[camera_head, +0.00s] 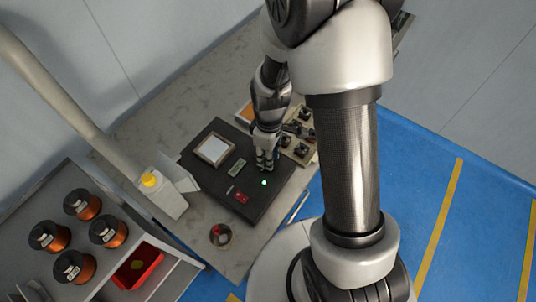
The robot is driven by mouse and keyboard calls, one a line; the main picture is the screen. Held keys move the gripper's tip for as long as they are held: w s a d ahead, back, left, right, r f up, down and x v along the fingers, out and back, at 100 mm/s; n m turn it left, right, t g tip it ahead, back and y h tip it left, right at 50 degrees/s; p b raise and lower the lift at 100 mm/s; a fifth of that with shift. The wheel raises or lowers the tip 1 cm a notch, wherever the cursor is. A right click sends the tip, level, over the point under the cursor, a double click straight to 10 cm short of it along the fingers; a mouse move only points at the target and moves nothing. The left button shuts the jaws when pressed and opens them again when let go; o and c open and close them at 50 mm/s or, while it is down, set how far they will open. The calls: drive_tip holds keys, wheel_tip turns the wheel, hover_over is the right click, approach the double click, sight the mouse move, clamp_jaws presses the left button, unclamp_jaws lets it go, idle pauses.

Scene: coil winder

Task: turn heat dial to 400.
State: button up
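A dark control panel (222,205) lies on the grey bench. It has a pale square screen (213,149), a small greenish display (237,167), a red element (241,197) and a lit green light (264,182). My gripper (265,165) points down at the right part of this panel, just above or touching it. Its fingers are small and dark here, so I cannot tell whether they are open or shut. No dial with readable numbers shows. The heat dial cannot be made out and may be hidden behind my gripper.
A beige board with several black knobs (301,148) lies right of my gripper. A round dark item (220,235) lies on the bench front. At left are several copper wire spools (82,204), a red tray (138,267) and a white box with a yellow button (150,180).

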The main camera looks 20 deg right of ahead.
drive_tip(key=shift+m, duration=0.3)
drive_tip(key=m+p, duration=0.1)
drive_tip(key=m, duration=0.3)
drive_tip(key=shift+m+p, duration=0.3)
drive_tip(key=shift+m, duration=1.7)
drive_tip(key=o, duration=1.1)
